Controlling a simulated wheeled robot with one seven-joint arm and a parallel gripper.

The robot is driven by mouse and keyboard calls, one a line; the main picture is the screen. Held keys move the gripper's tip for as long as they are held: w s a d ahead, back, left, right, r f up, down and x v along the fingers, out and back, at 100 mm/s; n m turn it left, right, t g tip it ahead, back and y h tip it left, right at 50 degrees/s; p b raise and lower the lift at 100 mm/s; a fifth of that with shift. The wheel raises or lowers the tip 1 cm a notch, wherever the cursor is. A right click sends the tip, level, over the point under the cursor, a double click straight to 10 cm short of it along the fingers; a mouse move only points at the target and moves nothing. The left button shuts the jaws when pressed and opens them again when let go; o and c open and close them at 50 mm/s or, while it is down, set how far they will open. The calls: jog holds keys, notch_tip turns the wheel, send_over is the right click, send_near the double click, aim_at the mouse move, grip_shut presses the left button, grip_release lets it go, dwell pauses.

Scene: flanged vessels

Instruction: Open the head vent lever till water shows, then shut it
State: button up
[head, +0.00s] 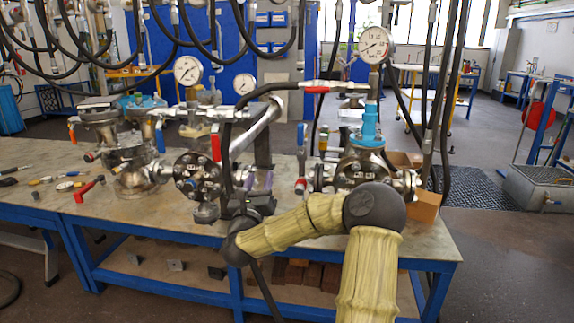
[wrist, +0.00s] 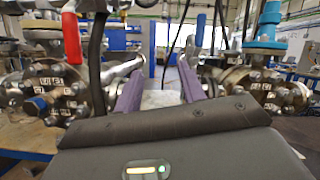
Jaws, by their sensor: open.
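Several flanged steel vessels stand on the bench. The left vessel (head: 135,170), the middle vessel (head: 195,175) and the right vessel (head: 360,170) carry small valve levers. I cannot tell which is the head vent lever. A red lever (head: 215,142) hangs by the middle vessel; a red lever also shows at left in the wrist view (wrist: 71,36). A blue lever (head: 301,136) is by the right vessel and appears in the wrist view (wrist: 200,31). My gripper (wrist: 160,80) is open, its purple fingers apart, between the middle and right vessels, with no lever clearly between them. No water is visible.
Pressure gauges (head: 374,45) and black hoses (head: 434,90) rise above the vessels. Loose tools, including a red-handled one (head: 88,187), lie on the bench (head: 35,155) at left. My arm crosses the front edge. Cardboard boxes (head: 425,205) sit at the right end.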

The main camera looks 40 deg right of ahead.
jog(key=w+a+f+n+t+y, duration=0.2)
jog(key=a+f+n+y, duration=0.1)
jog(key=a+n+y, duration=0.3)
jog(key=w+a+f+n+t+y, duration=0.1)
jog(key=w+a+f+n+y, duration=0.15)
jog(key=a+n+y, duration=0.45)
jog(key=s+a+f+n+g+y, duration=0.35)
jog(key=a+f+n, duration=0.5)
jog(key=n, duration=0.35)
jog(key=s+a+f+n+g, duration=0.1)
jog(key=s+f+n+g, duration=0.2)
jog(key=s, duration=1)
jog(key=s+a+f+n+g, duration=0.1)
jog(key=s+f+n+g, duration=0.3)
jog(key=s+n+g, duration=0.5)
jog(key=s+n, duration=0.4)
jog(key=n, duration=0.1)
jog(key=shift+s+a+f+h, duration=0.2)
jog(key=shift+a+h, duration=0.15)
jog(key=shift+a, duration=0.05)
jog(key=shift+a, duration=0.1)
jog(key=shift+c, duration=0.4)
